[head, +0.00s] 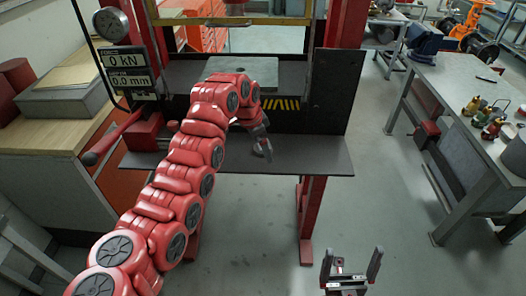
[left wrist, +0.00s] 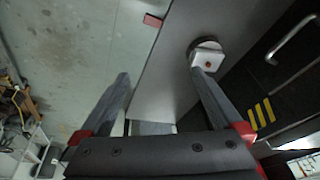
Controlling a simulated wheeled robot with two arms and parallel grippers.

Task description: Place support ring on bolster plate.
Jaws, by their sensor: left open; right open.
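The bolster plate seems to be the flat grey-green plate (head: 250,70) on the press bed in the head view; its front left is hidden behind my left arm. My left gripper (head: 263,148) is over the dark grey shelf in front of the press. In the left wrist view its open fingers (left wrist: 162,76) point over the shelf. A small round, dark-rimmed piece with a pale metal part (left wrist: 207,47) shows at the right fingertip; I cannot tell whether this is the support ring or whether the finger touches it. My right gripper (head: 351,268) is open and empty above the floor.
The grey shelf (head: 310,160) spans the press front, with a dark upright panel (head: 334,90) at its right. A workbench (head: 460,85) with a blue vise (head: 424,40) and small valves stands right. A wooden-topped cabinet (head: 50,130) stands left. The middle floor is clear.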

